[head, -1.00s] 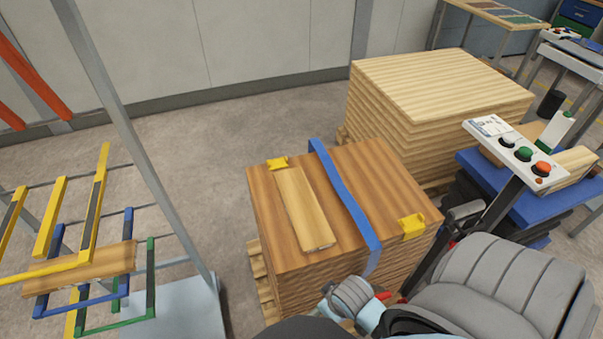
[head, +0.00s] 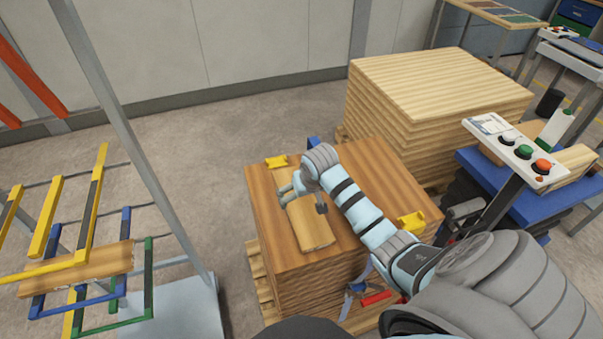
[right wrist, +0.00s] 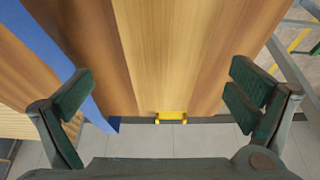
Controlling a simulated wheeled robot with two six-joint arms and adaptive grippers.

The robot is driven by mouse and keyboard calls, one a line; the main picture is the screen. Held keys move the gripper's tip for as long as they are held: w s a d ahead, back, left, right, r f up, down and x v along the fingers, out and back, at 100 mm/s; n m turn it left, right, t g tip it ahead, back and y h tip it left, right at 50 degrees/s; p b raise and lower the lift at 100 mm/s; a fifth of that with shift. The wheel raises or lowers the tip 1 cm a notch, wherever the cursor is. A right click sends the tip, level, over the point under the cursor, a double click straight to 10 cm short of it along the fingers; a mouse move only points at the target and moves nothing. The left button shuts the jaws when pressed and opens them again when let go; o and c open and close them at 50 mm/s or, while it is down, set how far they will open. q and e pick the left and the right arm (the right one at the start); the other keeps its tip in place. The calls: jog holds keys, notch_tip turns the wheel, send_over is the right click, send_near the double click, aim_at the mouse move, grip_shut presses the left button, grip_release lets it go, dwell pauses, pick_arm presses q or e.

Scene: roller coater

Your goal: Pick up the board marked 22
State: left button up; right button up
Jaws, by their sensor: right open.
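A loose light wooden board (head: 314,230) lies flat on top of the brown wood stack. No number can be read on it, and its far part is hidden by my right gripper. My right gripper (head: 304,200) is over the board, its fingers spread and pointing down. In the right wrist view the open gripper (right wrist: 164,97) has one finger on each side, with wood surface between them and nothing held. Whether the fingers touch the board cannot be told. My left gripper is not in view.
The brown stack (head: 265,205) carries yellow corner pieces (head: 276,161) and a blue strap (right wrist: 50,45), mostly hidden by my arm in the head view. A paler stack (head: 440,85) stands behind right. A rack (head: 150,175) stands left, a button panel (head: 515,150) right.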

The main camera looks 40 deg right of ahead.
aim_at(300, 201)
jog(key=x, duration=0.2)
jog(key=b+x, duration=0.1)
jog(key=x, duration=0.1)
jog(key=shift+w+a+f, duration=0.15)
jog(key=shift+w+f, duration=0.2)
jog(key=shift+c, duration=0.6)
jog(key=shift+r, duration=0.1)
jog(key=c, duration=1.3)
jog(key=shift+c, duration=0.2)
